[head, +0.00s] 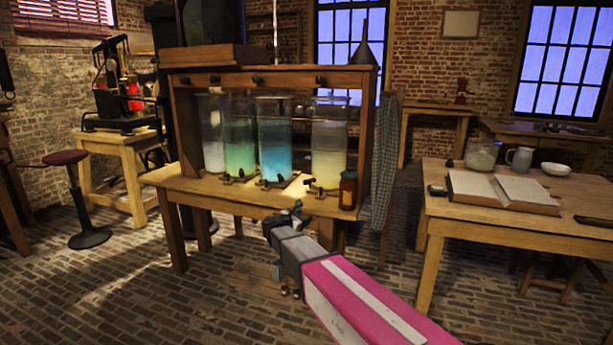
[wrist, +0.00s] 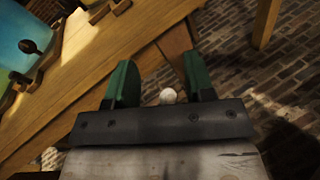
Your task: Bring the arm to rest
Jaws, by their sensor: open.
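My gripper (head: 288,217) is at the front edge of the wooden bench (head: 225,194) that carries the glass jars. My arm reaches toward it from the lower right in the head view. In the wrist view my gripper (wrist: 160,88) shows two green fingers standing apart, with the bench edge beyond them. A small pale round thing (wrist: 168,96) shows between the fingers near their base; I cannot tell what it is or whether it touches them.
Several jars, among them a blue one (head: 274,140) and a green one (head: 239,145), stand on the bench, with a brown bottle (head: 348,190) at its right end. A table (head: 490,226) with an open book (head: 502,192) stands right. A stool (head: 85,200) stands left.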

